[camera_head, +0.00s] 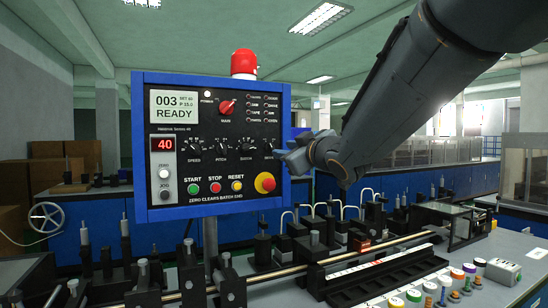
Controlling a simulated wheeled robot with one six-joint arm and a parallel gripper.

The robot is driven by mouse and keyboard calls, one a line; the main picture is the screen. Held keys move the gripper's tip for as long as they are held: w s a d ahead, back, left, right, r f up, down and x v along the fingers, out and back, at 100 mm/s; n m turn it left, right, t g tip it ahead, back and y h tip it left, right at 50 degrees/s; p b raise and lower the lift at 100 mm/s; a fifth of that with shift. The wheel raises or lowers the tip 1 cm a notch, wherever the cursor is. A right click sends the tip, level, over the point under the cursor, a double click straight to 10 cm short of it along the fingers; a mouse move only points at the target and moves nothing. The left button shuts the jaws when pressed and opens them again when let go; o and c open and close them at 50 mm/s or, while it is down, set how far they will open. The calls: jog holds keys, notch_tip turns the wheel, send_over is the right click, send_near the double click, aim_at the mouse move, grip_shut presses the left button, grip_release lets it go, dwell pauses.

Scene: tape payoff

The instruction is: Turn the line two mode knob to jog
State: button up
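A blue-framed control panel (137,115) stands upright on a post at the left centre. A row of small black knobs (220,145) runs below, labelled speed, pitch and others. I cannot tell which knob, if any, belongs to line two. My gripper (290,158) is at the panel's right edge, overlapping it in the picture; contact and finger opening cannot be made out. The rightmost black knob is partly hidden behind it.
The panel also has a red emergency button (264,183), a row of green, red and yellow buttons, and a red beacon (244,62) on top. A workbench with a metal rod (350,255), clamps and several coloured caps (457,273) lies below. Blue cabinets stand behind.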

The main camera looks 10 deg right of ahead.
aim_at(272, 148)
jog(key=shift+w+a+p, duration=0.15)
jog(key=shift+w+a, duration=0.1)
jog(key=shift+w, duration=1)
jog(key=shift+w+a+p, duration=0.2)
jog(key=shift+w+a, duration=0.05)
jog(key=shift+w, duration=0.95)
jog(key=shift+w+a+p, duration=0.15)
jog(key=shift+w+a, duration=0.1)
jog(key=shift+w, duration=1)
grip_shut()
